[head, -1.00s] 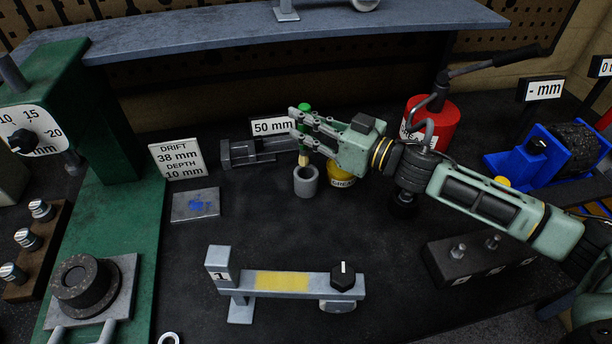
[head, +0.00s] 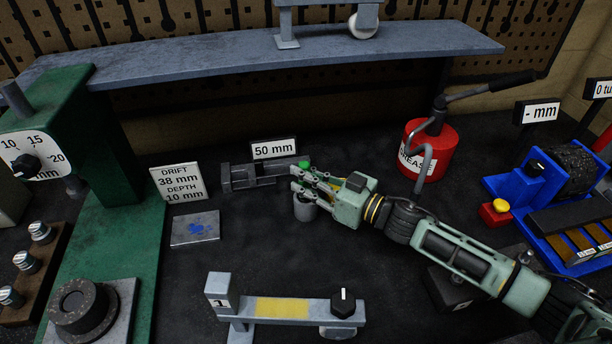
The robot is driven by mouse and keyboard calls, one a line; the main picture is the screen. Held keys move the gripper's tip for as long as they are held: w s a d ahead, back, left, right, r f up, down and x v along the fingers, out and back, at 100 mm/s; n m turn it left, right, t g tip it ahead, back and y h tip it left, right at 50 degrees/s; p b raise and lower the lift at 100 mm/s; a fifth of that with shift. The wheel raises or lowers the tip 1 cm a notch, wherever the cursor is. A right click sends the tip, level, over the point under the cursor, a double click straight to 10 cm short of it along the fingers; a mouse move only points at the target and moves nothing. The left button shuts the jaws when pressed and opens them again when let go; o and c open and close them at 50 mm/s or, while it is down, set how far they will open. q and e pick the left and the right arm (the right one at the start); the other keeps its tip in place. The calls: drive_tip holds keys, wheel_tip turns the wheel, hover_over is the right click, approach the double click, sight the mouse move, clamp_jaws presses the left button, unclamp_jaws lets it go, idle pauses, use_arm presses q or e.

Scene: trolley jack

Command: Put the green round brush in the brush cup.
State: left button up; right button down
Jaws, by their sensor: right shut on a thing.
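The green round brush (head: 305,164) shows only as a bit of green at the top of my right gripper (head: 302,183). The gripper is shut on it. The grey brush cup (head: 305,210) stands on the dark bench directly below the fingers, which hide its rim. The brush's lower end is hidden, so I cannot tell how deep it sits in the cup. My left gripper is not in view.
A grey vise (head: 240,178) lies behind left, by the 50 mm sign (head: 274,149). A red grease can (head: 431,150) stands behind right. A grey bar fixture (head: 285,309) is in front. A flat plate (head: 195,229) lies left.

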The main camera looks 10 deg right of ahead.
drive_tip(key=c, duration=1.6)
unclamp_jaws()
drive_tip(key=shift+f, duration=0.1)
drive_tip(key=shift+f+b, duration=0.2)
drive_tip(key=shift+b, duration=0.3)
drive_tip(key=shift+w+d+r+b+v, duration=0.1)
drive_tip(key=shift+b+v, duration=0.35)
drive_tip(key=shift+v, duration=0.85)
drive_tip(key=shift+w+d+r+b+v, duration=0.1)
drive_tip(key=shift+b+v, duration=0.3)
drive_tip(key=shift+v, duration=0.9)
drive_tip(key=shift+w+d+r+b+v, duration=0.1)
drive_tip(key=shift+b+v, duration=0.35)
drive_tip(key=shift+v, duration=0.85)
